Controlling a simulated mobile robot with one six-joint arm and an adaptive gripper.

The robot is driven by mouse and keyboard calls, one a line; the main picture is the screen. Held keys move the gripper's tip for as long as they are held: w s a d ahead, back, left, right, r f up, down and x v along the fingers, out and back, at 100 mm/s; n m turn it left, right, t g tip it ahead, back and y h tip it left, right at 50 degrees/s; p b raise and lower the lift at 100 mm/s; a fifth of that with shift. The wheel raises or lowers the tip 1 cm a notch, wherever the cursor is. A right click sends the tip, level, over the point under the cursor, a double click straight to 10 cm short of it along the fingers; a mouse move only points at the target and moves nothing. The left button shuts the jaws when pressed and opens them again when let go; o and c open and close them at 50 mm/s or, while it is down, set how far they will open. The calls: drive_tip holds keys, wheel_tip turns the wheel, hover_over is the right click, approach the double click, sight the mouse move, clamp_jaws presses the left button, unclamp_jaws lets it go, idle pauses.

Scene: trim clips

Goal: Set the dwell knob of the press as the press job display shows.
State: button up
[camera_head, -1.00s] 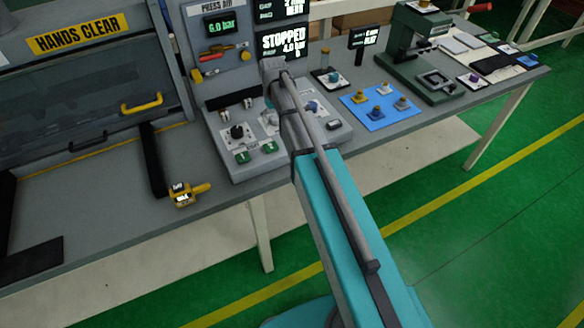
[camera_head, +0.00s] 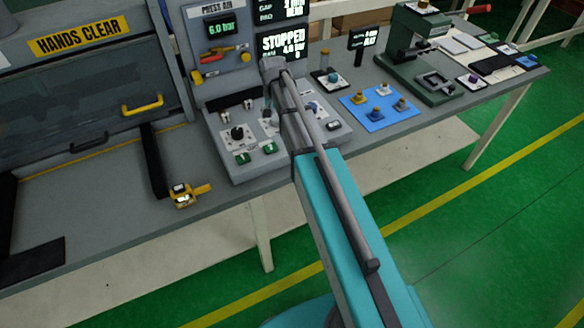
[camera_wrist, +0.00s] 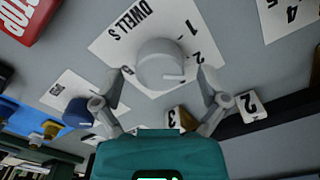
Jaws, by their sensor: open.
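The dwell knob (camera_wrist: 160,63) is a pale round knob on a white plate (camera_wrist: 118,47) marked DWELL S in the wrist view. A thin dark line on the knob lies on the side toward the 2. My gripper (camera_wrist: 160,82) is open, with one finger on each side of the knob; whether they touch it I cannot tell. In the head view my arm hides the knob. The press display (camera_head: 284,45) reads STOPPED and a bar value. A display above it (camera_head: 278,10) has lines too small to read surely.
The press console carries another black knob (camera_head: 237,133) and green buttons (camera_head: 268,148). A gauge display (camera_head: 222,28) reads 6.0 bar. In the wrist view a red STOP block (camera_wrist: 30,15) is at upper left. A blue mat (camera_head: 380,104) with several small parts lies to the right.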

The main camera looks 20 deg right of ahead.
sight(276, 120)
drive_tip(key=shift+r+p, duration=6.2)
drive_tip(key=shift+r, duration=0.35)
drive_tip(key=s+f+n+b, duration=0.2)
drive_tip(key=s+f+b, duration=0.6)
drive_tip(key=s, duration=0.2)
drive_tip(key=s+f+n+b, duration=0.2)
drive_tip(key=s+f+b, duration=0.6)
drive_tip(key=s, duration=0.3)
drive_tip(key=shift+s+a+n, duration=0.2)
drive_tip(key=shift+s+n, duration=0.05)
drive_tip(key=shift+n, duration=0.15)
